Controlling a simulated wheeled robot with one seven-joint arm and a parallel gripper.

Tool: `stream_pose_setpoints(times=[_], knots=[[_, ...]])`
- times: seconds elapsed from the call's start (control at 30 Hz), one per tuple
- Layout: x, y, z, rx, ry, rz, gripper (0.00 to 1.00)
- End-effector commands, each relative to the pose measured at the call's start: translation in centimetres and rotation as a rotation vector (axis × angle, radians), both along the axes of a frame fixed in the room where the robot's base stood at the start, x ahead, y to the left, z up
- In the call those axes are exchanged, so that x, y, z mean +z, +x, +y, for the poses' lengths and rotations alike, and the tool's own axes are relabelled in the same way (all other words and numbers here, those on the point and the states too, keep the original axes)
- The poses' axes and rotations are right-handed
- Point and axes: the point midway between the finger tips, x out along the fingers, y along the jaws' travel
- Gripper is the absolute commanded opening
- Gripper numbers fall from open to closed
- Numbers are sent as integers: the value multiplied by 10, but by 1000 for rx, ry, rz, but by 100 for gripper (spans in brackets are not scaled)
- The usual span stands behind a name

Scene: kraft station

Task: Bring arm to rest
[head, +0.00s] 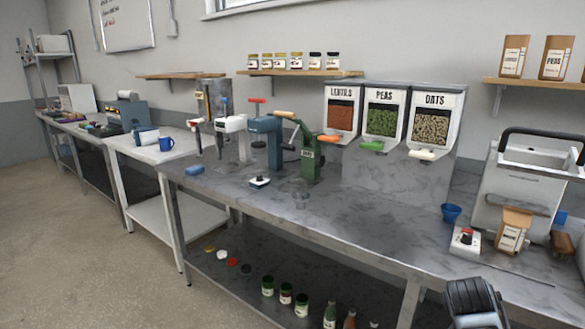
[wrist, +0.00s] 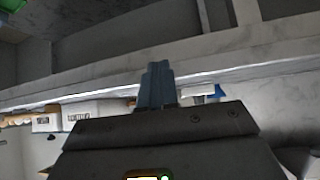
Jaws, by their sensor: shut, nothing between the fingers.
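My gripper (wrist: 158,84) shows in the middle of the wrist view, its blue-grey fingers closed together with nothing between them. It is clear of any object there. In the head view, a dark part of my arm shows at the bottom right, in front of the bench's near edge; the fingers cannot be made out there. The steel bench (head: 330,222) runs across the head view.
On the bench stand the lentils, peas and oats dispensers (head: 384,95), several hand-cranked machines (head: 265,140), a blue cup (head: 451,213) and a pale machine with a dark handle (head: 520,185). Jars and bottles (head: 285,293) stand on the lower shelf. Floor at left (head: 80,270) is clear.

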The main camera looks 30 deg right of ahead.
Motion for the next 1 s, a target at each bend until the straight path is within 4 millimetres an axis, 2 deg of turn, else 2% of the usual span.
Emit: stream_pose_setpoints(times=[0.1,0.3,0.57,0.77,0.87,1.0], knots=[[-16,-12,29,179,-78,28,0],[-31,-30,90,478,-181,36,0],[-34,-69,187,836,-264,-12,0],[-17,-112,265,1061,-295,-96,0],[-1,-136,301,1152,-302,-153,0],[30,-171,346,1246,-308,-242,0]])
